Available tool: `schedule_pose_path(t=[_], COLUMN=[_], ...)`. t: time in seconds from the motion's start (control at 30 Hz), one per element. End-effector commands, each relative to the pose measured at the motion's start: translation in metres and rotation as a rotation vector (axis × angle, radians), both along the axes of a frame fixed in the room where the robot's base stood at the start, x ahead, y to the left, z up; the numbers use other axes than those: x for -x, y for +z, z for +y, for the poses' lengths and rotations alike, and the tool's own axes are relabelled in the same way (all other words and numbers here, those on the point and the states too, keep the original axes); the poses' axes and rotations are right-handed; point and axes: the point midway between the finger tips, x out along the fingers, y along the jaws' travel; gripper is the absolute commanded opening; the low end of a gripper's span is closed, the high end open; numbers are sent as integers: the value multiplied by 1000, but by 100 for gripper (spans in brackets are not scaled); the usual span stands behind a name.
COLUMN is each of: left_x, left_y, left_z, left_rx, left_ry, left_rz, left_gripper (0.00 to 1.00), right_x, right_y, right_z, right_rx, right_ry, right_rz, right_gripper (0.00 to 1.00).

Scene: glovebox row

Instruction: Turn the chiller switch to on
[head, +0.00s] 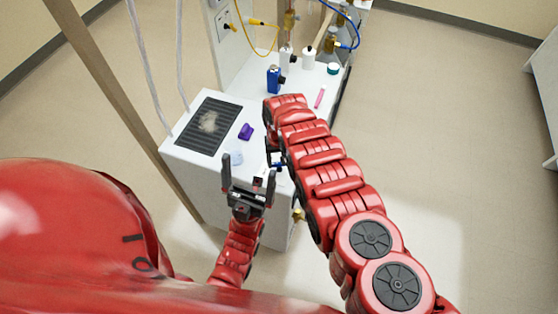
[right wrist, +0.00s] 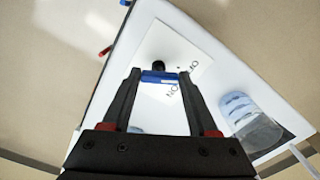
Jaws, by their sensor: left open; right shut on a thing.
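The chiller switch shows in the right wrist view as a blue handle (right wrist: 160,77) beside a black knob, on a white plate (right wrist: 153,47) marked ON and OFF. Which mark the handle points to, I cannot tell. My right gripper (right wrist: 158,78) is shut on the blue handle, one finger at each end. In the head view my right gripper (head: 277,163) is at the near end of the white bench (head: 205,163), mostly hidden by my right arm. My left gripper (head: 250,178) is open and empty, just left of it and near the bench's front edge.
A dark grille (head: 190,137) with a pale patch lies on the bench's left. A purple item (head: 246,131) and a pale blue clear item (head: 236,157) are near the grippers. A blue container (head: 273,79), white bottle (head: 308,60) and pink item (head: 320,98) stand farther back. Floor at right is clear.

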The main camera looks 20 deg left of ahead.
Motion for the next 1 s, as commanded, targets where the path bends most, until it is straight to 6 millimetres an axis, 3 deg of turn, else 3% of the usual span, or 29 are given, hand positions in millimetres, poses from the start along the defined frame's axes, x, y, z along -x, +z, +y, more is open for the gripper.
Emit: schedule_pose_path(t=[0.6, 1.0], left_x=[0, 0], left_y=[-20, -25], left_z=[0, 0], left_rx=[0, 0], left_ry=[0, 0], left_rz=[0, 0], left_gripper=[100, 100], right_x=[-1, -1], right_y=[-1, -1], right_z=[1, 1], right_rx=[-1, 1], right_ry=[-381, -478], right_rz=[-2, 0], right_gripper=[4, 4])
